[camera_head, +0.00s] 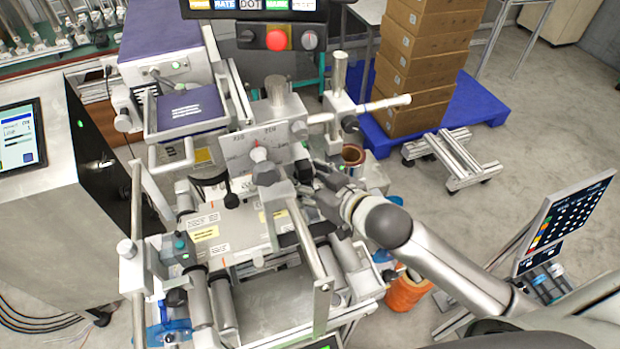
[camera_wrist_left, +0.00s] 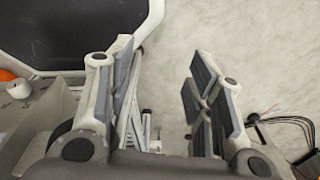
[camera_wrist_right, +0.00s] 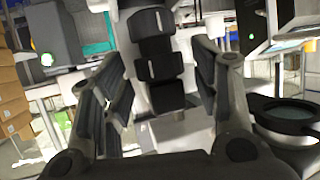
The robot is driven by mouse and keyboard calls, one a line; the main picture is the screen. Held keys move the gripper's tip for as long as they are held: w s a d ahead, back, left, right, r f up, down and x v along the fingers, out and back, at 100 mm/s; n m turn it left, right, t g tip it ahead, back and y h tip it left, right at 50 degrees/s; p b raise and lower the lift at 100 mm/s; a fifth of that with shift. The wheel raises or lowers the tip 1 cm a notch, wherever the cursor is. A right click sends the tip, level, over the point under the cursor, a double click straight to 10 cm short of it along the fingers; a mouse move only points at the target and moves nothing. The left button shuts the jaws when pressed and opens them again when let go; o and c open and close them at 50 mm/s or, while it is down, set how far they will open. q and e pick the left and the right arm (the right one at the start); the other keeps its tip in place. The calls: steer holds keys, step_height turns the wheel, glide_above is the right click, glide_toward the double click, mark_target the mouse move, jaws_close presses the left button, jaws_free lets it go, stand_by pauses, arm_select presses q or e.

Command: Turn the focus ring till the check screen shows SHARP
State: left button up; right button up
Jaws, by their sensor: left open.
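My right gripper (camera_head: 322,187) reaches in from the right to the middle of the machine (camera_head: 205,222) in the head view. In the right wrist view its fingers (camera_wrist_right: 160,95) stand apart on either side of a grey part with black ridged blocks (camera_wrist_right: 157,62). This may be the focus ring, but I cannot tell for sure. Gaps show beside the blocks. My left gripper (camera_wrist_left: 165,95) is open and empty in the left wrist view, over bare floor. It is outside the head view. A lit screen (camera_head: 20,135) stands at the left; its small text is not clearly readable, and I see no SHARP.
A red button (camera_head: 277,40) is at the top. Stacked brown boxes (camera_head: 420,60) stand on a blue pallet. A dotted colour board (camera_head: 565,220) stands at the right.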

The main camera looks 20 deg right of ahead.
steer(key=c, duration=0.8)
steer(key=shift+o, duration=0.2)
steer(key=shift+a, duration=0.1)
steer(key=shift+a+m+h+p, duration=0.1)
steer(key=shift+m+h+p, duration=0.3)
steer(key=shift+m+h, duration=0.25)
steer(key=shift+a+m+t+h, duration=0.15)
steer(key=shift+m+t+h, duration=0.25)
steer(key=shift+m+h, duration=0.45)
steer(key=shift+h, duration=0.3)
steer(key=o, duration=1)
